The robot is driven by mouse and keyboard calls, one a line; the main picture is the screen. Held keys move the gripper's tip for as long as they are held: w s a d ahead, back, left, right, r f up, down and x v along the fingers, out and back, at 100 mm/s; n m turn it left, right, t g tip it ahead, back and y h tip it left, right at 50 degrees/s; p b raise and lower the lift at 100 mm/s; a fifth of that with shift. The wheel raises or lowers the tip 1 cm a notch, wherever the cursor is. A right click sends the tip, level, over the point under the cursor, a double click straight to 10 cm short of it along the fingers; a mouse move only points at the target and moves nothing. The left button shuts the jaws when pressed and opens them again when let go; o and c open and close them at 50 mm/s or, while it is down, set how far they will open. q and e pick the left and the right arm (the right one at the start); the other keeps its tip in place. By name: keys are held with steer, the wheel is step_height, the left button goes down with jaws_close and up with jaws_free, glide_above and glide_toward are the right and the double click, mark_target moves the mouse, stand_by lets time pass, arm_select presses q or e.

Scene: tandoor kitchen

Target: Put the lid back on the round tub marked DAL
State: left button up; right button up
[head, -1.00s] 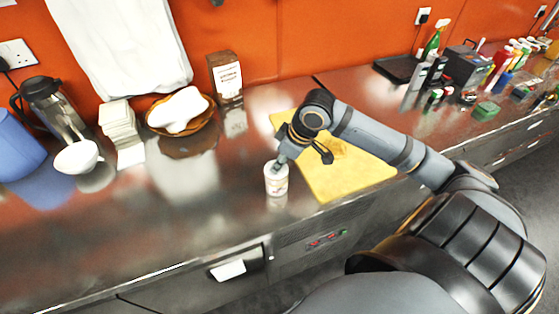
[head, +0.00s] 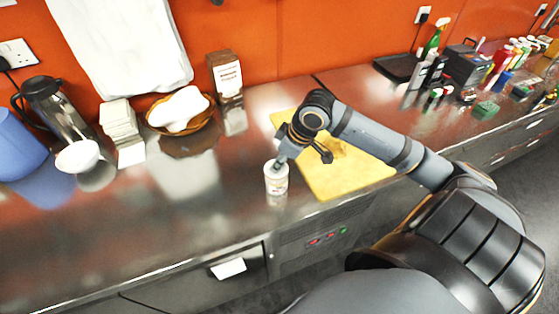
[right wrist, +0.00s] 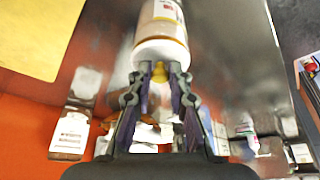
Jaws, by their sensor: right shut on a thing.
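The round white tub (head: 276,183) stands upright on the steel counter, just left of the yellow board. It also shows in the right wrist view (right wrist: 160,22), with part of its label; the lettering is too small to read. My right gripper (head: 281,160) is right above the tub, pointing down. In the right wrist view my right gripper (right wrist: 160,80) is shut on a small golden knob, and the pale lid (right wrist: 160,50) lies against the tub's mouth. I cannot tell whether the lid is fully seated. My left gripper is not in view.
The yellow board (head: 345,172) lies beside the tub under my right arm. A white bowl (head: 78,156), a stack of pale napkins (head: 118,123), a basket (head: 208,117) and a box (head: 226,75) stand further left and behind. The counter left of the tub is clear.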

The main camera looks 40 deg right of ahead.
steer(key=shift+f+p, duration=0.15)
steer(key=shift+p, duration=0.35)
stand_by(0.8)
steer(key=o, duration=0.9)
steer(key=shift+o, duration=0.2)
steer(key=o, duration=0.5)
step_height(320, 180, up, 7)
steer(key=p, duration=0.7)
steer(key=shift+p, duration=0.4)
